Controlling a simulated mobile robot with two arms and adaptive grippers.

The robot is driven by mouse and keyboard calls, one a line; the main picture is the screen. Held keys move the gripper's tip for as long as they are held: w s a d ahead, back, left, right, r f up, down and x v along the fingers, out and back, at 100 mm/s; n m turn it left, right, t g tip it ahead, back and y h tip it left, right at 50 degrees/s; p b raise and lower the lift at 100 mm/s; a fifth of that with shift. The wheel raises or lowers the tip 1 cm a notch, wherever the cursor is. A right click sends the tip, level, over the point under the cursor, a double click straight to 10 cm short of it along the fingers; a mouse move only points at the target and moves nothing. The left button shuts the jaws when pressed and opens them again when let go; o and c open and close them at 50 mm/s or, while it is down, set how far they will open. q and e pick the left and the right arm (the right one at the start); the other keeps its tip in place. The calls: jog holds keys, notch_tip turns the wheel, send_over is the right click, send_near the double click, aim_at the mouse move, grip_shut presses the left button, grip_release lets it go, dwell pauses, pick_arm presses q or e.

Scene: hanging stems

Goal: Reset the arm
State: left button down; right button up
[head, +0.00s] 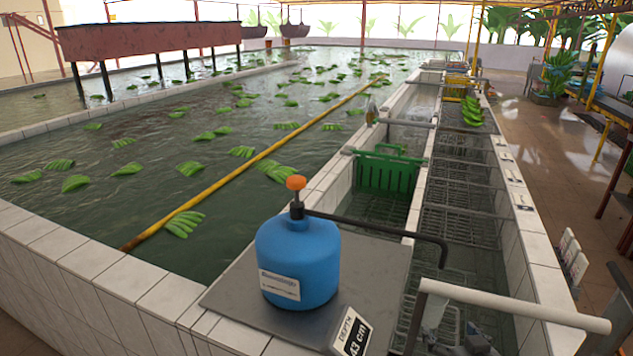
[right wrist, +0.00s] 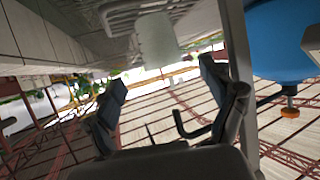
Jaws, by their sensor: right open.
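My right gripper (head: 462,338) shows only in part at the bottom edge of the head view, low over the wire racks, to the right of the blue tank. In the right wrist view, which looks tilted and upside down, its two dark fingers (right wrist: 163,88) stand apart with nothing between them. My left gripper is not in view. The blue tank (head: 298,258) has an orange knob (head: 296,182) and a black bent pipe (head: 385,233) reaching right. The tank also shows at the right of the right wrist view (right wrist: 278,45).
The tank stands on a grey plate (head: 375,270) with a depth sign (head: 352,333). A pale rail (head: 510,305) crosses near my right gripper.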

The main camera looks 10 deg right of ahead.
jog(key=s+a+f+n+g+y, duration=0.1)
jog(key=s+a+f+g, duration=0.2)
jog(key=s+a, duration=0.35)
jog(key=s+a+f+n+g, duration=0.1)
jog(key=s+a+f+g, duration=0.3)
jog(key=s, duration=0.5)
jog(key=s+a+f+n+g+y, duration=0.1)
jog(key=s+a+f+n+g, duration=0.15)
jog(key=s+a, duration=0.4)
notch_tip(320, 180, down, 29)
jog(key=s+d+g+b, duration=0.2)
jog(key=s+b, duration=0.1)
jog(key=s+d+f+b, duration=0.1)
jog(key=s+d+f, duration=0.2)
jog(key=s+f, duration=1.3)
notch_tip(320, 180, down, 2)
jog(key=shift+s+f+g+b, duration=0.1)
jog(key=shift+s+g+b, duration=0.15)
jog(key=shift+g+b, duration=0.1)
jog(key=shift+m, duration=0.25)
